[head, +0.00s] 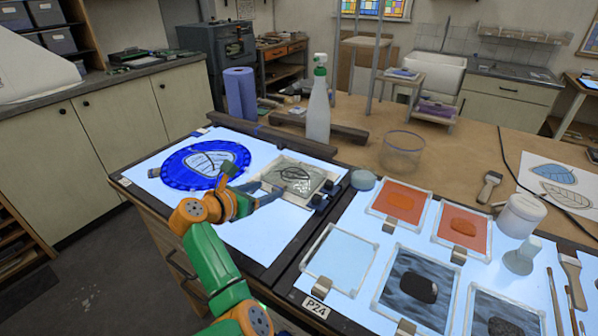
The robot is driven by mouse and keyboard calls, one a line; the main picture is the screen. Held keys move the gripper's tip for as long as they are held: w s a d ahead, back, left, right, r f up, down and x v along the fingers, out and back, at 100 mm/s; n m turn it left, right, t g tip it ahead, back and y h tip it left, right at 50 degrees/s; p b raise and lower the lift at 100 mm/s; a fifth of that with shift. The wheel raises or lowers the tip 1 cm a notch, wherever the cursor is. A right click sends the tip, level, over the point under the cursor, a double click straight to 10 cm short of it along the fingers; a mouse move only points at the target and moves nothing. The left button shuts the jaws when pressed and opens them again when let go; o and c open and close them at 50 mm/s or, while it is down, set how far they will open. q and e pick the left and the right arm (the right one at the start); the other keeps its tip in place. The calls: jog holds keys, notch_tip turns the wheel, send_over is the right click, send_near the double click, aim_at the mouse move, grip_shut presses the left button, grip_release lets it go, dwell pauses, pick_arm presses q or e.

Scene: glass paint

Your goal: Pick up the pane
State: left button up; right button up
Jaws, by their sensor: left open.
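A square greyish pane (302,171) with a dark leaf-like outline lies on the left light table (262,238), with dark clips at its right side. My left gripper (250,183) is over the same light table, just left of the pane, its fingers spread apart and pointing toward it. Nothing shows between the fingers, and whether a fingertip touches the pane's edge cannot be told. To its left is a round blue piece (177,172) with a pale leaf shape. My right gripper is out of view.
Other panes lie on the right light table: a clear one (343,256), two orange ones (402,198) and dark textured ones (415,284). A spray bottle (318,108), a blue roll (241,92) and a glass bowl (401,151) stand behind. Dark bars (270,137) border the left light table.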

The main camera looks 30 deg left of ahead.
aim_at(277, 188)
pick_arm(q)
jog(key=x, duration=0.4)
jog(key=shift+d+f, duration=0.1)
jog(key=shift+d, duration=0.1)
jog(key=shift+w+f, duration=0.1)
jog(key=shift+w, duration=0.1)
jog(key=shift+s, duration=0.2)
jog(key=c, duration=0.6)
grip_shut()
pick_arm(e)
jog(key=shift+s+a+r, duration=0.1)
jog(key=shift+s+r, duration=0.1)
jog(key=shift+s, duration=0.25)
pick_arm(q)
jog(key=shift+r, duration=0.2)
